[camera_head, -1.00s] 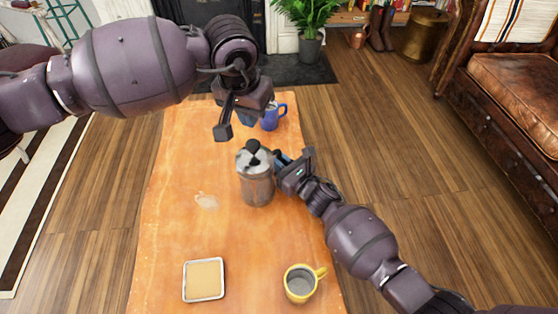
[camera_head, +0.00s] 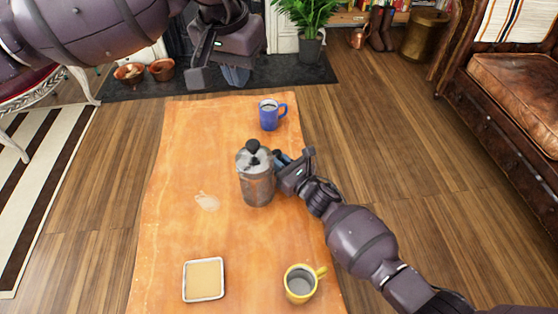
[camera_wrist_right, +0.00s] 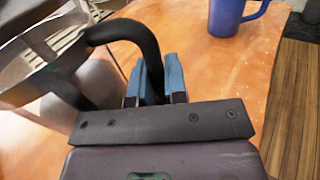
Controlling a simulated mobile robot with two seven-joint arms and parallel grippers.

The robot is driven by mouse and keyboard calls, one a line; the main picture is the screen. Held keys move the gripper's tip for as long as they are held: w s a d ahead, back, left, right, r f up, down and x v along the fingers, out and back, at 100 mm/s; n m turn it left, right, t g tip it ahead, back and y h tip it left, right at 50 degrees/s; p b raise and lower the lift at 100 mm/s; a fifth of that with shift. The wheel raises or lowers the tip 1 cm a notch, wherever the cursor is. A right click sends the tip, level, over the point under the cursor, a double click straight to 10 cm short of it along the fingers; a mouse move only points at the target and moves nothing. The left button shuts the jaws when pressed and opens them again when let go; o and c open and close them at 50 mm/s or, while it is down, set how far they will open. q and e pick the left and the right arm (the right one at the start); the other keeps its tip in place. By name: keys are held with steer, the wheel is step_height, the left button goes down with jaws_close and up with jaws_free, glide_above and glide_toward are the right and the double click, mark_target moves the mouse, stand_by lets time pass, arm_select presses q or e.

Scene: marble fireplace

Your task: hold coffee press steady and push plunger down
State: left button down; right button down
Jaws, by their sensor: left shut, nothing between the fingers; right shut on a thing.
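The coffee press (camera_head: 257,183) stands upright on the orange table, a metal and glass body with a black knob (camera_head: 253,146) low against its lid. My right gripper (camera_head: 284,160) is at its right side, shut on the black handle (camera_wrist_right: 148,45), which shows between the blue fingertips in the right wrist view. The press body is partly visible there at the left (camera_wrist_right: 95,80). My left gripper (camera_head: 215,76) is shut and empty, high above the table's far left end, apart from the press.
A blue mug (camera_head: 270,116) stands at the table's far end, and a yellow mug (camera_head: 300,284) near the front right. A square tray (camera_head: 203,281) lies at the front left. The orange table (camera_head: 180,150) has a pale spot left of the press.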

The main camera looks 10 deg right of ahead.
stand_by(0.3)
steer(key=c, duration=1.1)
jaws_free()
steer(key=v, duration=1.2)
